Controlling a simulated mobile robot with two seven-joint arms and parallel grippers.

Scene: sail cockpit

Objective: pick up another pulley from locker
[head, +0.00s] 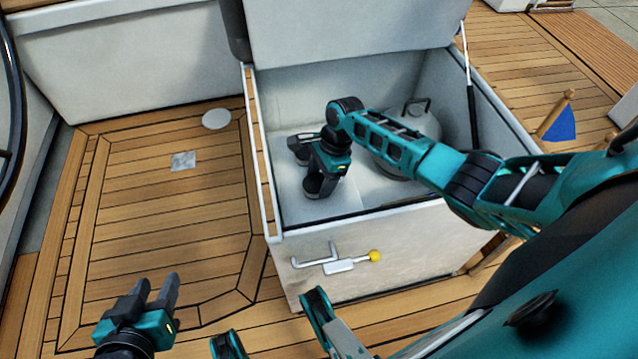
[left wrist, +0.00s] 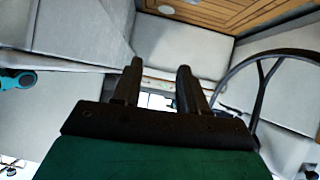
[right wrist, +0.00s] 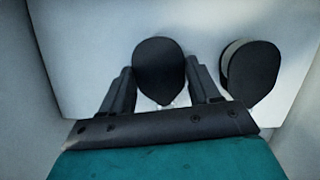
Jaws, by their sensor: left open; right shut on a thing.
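The locker (head: 385,260) is a white box with its lid (head: 345,30) raised. My right gripper (head: 318,165) reaches down inside it. In the right wrist view, that gripper (right wrist: 160,85) is shut on a dark rounded pulley (right wrist: 158,66) between its fingers. A second dark pulley (right wrist: 252,75) with a pale edge lies just to the right, apart from the fingers. In the head view, dark pulley shapes show beside the gripper, partly hidden by it. My left gripper (head: 158,290) is open and empty above the deck, left of the locker; its fingers also show in the left wrist view (left wrist: 158,85).
A pale rounded tank (head: 415,125) with a dark handle stands in the locker behind my right arm. A latch with a yellow knob (head: 375,256) is on the locker front.

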